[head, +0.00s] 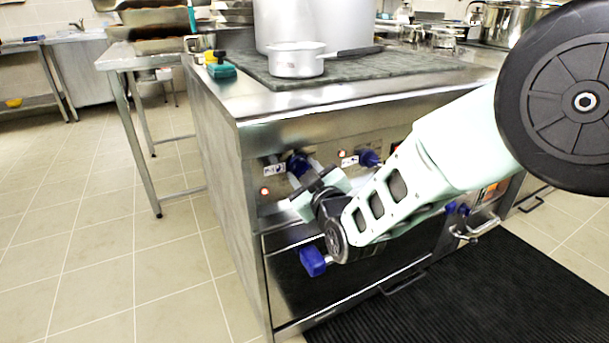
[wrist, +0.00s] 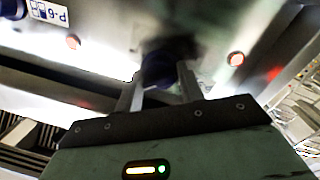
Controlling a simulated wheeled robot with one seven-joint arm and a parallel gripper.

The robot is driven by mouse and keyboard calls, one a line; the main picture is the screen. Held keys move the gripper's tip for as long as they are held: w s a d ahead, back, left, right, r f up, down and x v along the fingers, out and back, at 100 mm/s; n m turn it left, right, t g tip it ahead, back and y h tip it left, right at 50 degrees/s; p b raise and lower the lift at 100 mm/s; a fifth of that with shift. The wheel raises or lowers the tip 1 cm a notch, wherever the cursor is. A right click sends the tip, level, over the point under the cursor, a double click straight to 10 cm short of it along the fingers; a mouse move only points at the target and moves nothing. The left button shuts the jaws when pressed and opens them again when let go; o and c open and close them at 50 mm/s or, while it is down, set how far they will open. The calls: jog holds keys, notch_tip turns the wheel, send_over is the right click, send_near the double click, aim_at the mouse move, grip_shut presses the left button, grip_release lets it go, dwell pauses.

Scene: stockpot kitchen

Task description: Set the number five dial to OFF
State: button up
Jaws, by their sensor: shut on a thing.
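The front panel of the stove (head: 330,135) carries a row of blue dials. My gripper (head: 299,172) is at the leftmost blue dial in view (head: 296,161), with its fingers reaching in to either side of it. In the wrist view this dial (wrist: 157,70) sits between the two fingertips (wrist: 160,80), which are shut on it. Its pointer is hidden, so I cannot tell its setting or its number. A second blue dial (head: 369,158) is to the right, free of the gripper.
Small white labels (head: 275,170) and red lights (head: 265,191) sit beside the dials. A small pot (head: 297,60) and large pots stand on top. A drawer handle (head: 404,281) is below. A black mat (head: 450,305) lies in front; open tile floor is at left.

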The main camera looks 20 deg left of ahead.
jog(key=n, duration=0.4)
jog(key=shift+s+f+n+b, duration=0.1)
jog(key=shift+n+b, duration=0.2)
jog(key=shift+n, duration=0.1)
jog(key=shift+n+y, duration=0.5)
jog(key=shift+n, duration=2.1)
jog(key=shift+f, duration=0.1)
jog(key=o, duration=1)
jog(key=shift+d, duration=0.1)
jog(key=p+v, duration=0.2)
jog(key=v, duration=1.5)
jog(key=shift+s, duration=0.15)
